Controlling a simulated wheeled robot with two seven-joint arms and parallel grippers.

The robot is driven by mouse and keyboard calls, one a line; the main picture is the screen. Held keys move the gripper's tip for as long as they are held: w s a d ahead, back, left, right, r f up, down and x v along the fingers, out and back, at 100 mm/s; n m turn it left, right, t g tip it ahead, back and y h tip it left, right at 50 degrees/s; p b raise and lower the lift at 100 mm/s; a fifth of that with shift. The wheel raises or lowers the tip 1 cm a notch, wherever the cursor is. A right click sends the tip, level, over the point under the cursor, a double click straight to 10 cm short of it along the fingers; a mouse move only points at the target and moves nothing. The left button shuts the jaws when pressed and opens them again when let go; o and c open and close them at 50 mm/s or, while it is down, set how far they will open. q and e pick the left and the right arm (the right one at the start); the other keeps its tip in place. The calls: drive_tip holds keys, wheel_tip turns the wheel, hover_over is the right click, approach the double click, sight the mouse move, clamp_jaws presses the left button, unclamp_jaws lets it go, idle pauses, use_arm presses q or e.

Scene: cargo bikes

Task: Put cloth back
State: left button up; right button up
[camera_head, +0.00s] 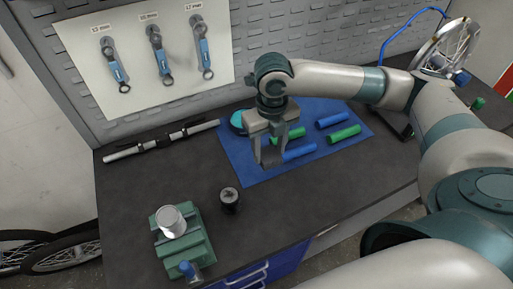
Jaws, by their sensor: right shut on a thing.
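My right gripper (270,164) comes in from the right and points down over the left part of a blue mat (245,172). It is shut on a small grey thing between its fingers, most likely the cloth; its outline is hard to make out. The fingertips are close to the mat, and I cannot tell whether they touch it. My left gripper is not in view.
Green (344,133) and blue (332,120) cylinders lie on the mat, close right of the gripper. A teal round thing (238,119) is behind it. A green fixture (185,245) and a black cup (229,199) stand at the front left. The bench between (150,185) is clear.

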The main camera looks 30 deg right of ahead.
drive_tip(key=w+f, duration=0.1)
drive_tip(key=w, duration=0.1)
drive_tip(key=w+f+p, duration=0.1)
drive_tip(key=w+f, duration=0.1)
drive_tip(key=w+f+p, duration=0.1)
drive_tip(key=w, duration=0.2)
drive_tip(key=shift+f, duration=0.15)
drive_tip(key=shift+f, duration=0.1)
drive_tip(key=shift+f, duration=0.3)
wheel_tip(320, 180, down, 3)
drive_tip(key=shift+r+p, duration=0.1)
drive_tip(key=shift+p, duration=0.75)
drive_tip(key=shift+f, duration=0.2)
drive_tip(key=shift+f, duration=0.1)
drive_tip(key=o, duration=0.9)
drive_tip(key=shift+o, duration=0.2)
